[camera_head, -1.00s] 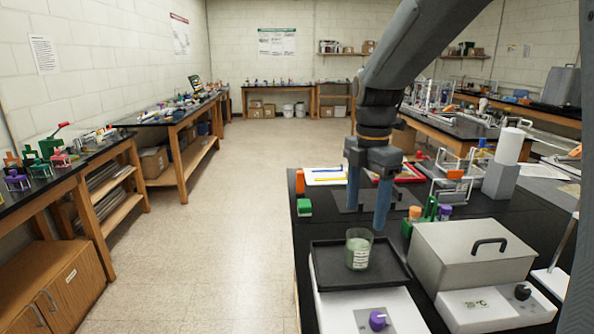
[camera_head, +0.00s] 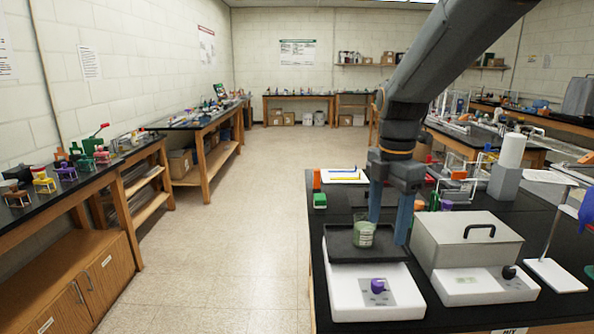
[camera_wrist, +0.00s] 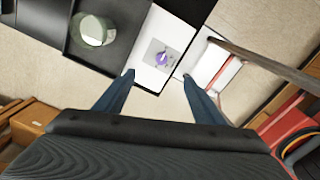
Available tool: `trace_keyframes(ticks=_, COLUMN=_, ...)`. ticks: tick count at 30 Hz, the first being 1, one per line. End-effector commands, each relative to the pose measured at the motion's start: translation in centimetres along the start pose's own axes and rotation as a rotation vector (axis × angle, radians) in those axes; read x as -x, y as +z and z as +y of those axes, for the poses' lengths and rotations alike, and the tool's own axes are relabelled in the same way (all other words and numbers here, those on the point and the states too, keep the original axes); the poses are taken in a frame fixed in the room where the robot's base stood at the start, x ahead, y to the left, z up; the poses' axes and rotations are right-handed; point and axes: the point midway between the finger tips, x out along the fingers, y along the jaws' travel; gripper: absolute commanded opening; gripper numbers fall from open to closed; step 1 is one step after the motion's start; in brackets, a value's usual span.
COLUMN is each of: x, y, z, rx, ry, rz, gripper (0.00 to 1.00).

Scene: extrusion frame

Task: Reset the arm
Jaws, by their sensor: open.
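My gripper (camera_head: 390,222) hangs fingers-down over the black bench at the right of the head view. Its two blue fingers are apart with nothing between them. In the wrist view the fingers of my gripper (camera_wrist: 159,75) also show open and empty. A glass beaker with green contents (camera_head: 363,236) stands on the black tray of a white device, close to the left finger in the head view. The beaker also shows in the wrist view (camera_wrist: 92,29), up and to the left of the fingers. I cannot tell the exact gap between finger and beaker.
The white device (camera_head: 350,290) has a purple knob (camera_head: 377,285). A grey lidded box (camera_head: 467,246) stands right of my gripper, with a white stand base (camera_head: 553,275) beyond it. The floor aisle (camera_head: 240,240) is clear.

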Motion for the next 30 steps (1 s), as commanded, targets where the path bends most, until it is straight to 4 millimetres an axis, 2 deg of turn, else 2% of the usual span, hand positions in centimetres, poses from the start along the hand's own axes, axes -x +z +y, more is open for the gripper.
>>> trace_keyframes(ticks=8, x=-1.7, y=-0.3, z=-0.9, rx=-0.172, ry=0.010, rz=-0.002, gripper=0.63)
trace_keyframes(ticks=17, x=-4.7, y=-1.0, z=-2.9, rx=-0.502, ry=0.029, rz=-0.002, gripper=0.63)
trace_keyframes(ticks=20, x=-6.3, y=-1.4, z=-4.1, rx=-0.677, ry=0.042, rz=0.001, gripper=0.63)
trace_keyframes(ticks=30, x=-12.6, y=-3.5, z=-9.8, rx=-1.463, ry=0.091, rz=0.039, gripper=0.63)
